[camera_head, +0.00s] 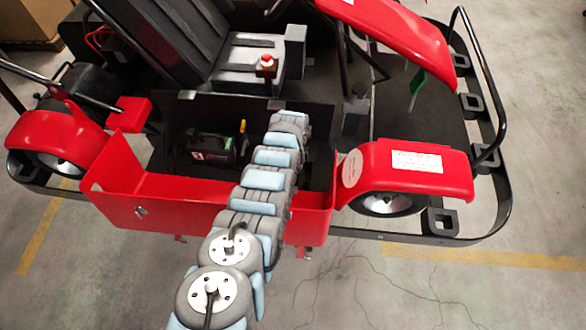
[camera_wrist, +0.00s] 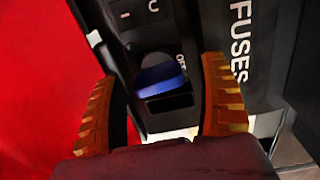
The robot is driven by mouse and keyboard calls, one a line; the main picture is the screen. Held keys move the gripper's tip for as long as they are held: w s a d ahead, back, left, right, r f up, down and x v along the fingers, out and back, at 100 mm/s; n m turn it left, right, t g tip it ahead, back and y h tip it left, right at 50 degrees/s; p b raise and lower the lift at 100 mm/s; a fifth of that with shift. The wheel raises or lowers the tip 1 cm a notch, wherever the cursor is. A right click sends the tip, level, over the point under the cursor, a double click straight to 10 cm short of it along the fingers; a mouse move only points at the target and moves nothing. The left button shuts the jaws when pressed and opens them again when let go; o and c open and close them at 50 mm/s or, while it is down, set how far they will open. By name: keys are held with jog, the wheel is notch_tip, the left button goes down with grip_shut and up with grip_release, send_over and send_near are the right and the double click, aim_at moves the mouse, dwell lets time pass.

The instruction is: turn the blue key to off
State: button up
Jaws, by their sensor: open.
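The blue key (camera_wrist: 158,77) sits in a black panel, seen in the wrist view, with its flat blue head facing me. Part of an "OFF" label shows just to the right of it, and marks like "I" and "O" show above. My gripper (camera_wrist: 160,105) is open, with one orange ribbed finger on each side of the key and a gap between each finger and the key. In the head view my arm reaches into the red kart body, and the gripper and the key are hidden there.
A black panel marked "FUSES" (camera_wrist: 240,45) stands close beside the right finger. A red panel (camera_wrist: 40,80) fills the left side. In the head view, the red kart side wall (camera_head: 160,207), a seat (camera_head: 185,40) and a black battery-like box (camera_head: 212,147) surround the arm.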

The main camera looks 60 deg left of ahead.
notch_tip(320, 180, up, 12)
jog(key=shift+f, duration=0.2)
dwell(0.9)
jog(key=shift+s, duration=0.1)
